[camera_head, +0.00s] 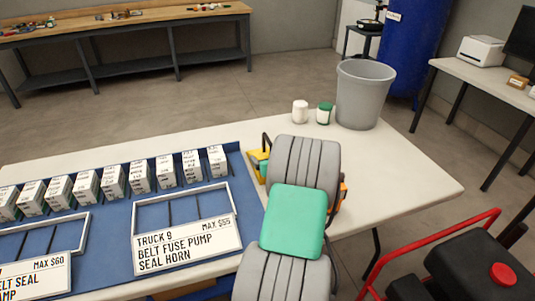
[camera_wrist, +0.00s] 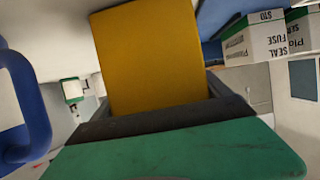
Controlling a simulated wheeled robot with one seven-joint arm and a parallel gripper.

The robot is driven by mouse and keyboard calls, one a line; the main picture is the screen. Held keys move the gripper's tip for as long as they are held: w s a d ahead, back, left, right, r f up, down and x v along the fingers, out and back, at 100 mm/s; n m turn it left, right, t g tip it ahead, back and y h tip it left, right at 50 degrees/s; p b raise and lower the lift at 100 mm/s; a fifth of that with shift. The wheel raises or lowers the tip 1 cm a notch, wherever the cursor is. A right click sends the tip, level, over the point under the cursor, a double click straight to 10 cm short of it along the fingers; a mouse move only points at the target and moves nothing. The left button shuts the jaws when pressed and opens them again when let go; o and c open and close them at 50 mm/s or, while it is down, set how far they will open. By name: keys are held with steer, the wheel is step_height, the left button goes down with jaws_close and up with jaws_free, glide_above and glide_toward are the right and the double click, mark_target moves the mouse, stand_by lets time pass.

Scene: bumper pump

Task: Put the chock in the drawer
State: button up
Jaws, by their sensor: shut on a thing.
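The chock, a yellow block (camera_wrist: 150,60), fills the upper middle of the wrist view. My gripper (camera_wrist: 158,105) is shut on it, with dark jaw parts across its near side. In the head view my grey and green arm hides most of the gripper, and a yellow piece (camera_head: 257,163) shows at the arm's left side, above the table. I cannot make out a drawer for certain; a blue part (camera_head: 213,290) shows under the table's front edge.
The white table (camera_head: 405,175) carries a blue mat (camera_head: 110,225) with several labelled boxes (camera_head: 140,176), frames and price signs. A blue loop-shaped handle (camera_wrist: 38,105) is at the wrist view's left. Red-framed equipment (camera_head: 480,265) stands at right.

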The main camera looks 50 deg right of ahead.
steer(key=shift+r, duration=0.2)
steer(key=shift+f, duration=0.1)
steer(key=o, duration=1.9)
steer(key=shift+f, duration=0.2)
